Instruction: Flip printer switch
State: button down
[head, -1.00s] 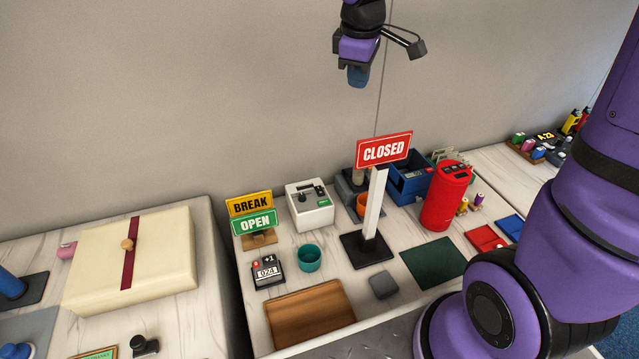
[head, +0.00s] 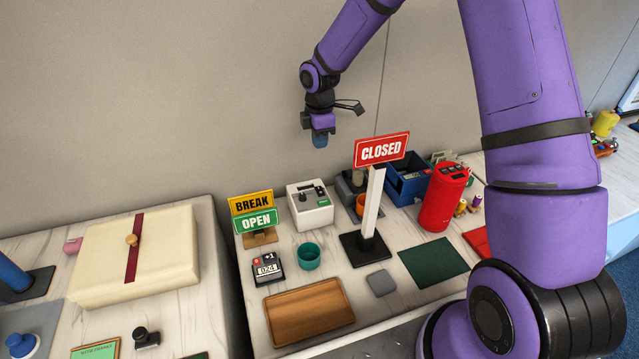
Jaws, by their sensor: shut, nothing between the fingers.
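A small white box-shaped device (head: 310,213), which looks like the printer, stands at the back of the middle counter. It has a dark slot and knob on its top and a small green label on its front; I cannot make out the switch's position. My gripper (head: 320,141) hangs pointing down above and slightly right of the device, clear of it and touching nothing. Its bluish fingertips are together and empty.
A CLOSED sign (head: 381,150) on a white post stands close to the right of the device. BREAK and OPEN signs (head: 253,213) stand on its left. A teal cup (head: 308,257), a counter (head: 267,268) and a wooden tray (head: 307,312) lie in front.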

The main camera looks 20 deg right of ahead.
aim_at(321, 191)
jog(key=shift+w+a+f, duration=0.15)
jog(key=shift+f, duration=0.4)
notch_tip(321, 191, down, 14)
dwell(0.6)
jog(key=shift+f, duration=0.15)
dwell(0.3)
jog(key=shift+s+r, duration=0.3)
jog(key=shift+s, duration=0.45)
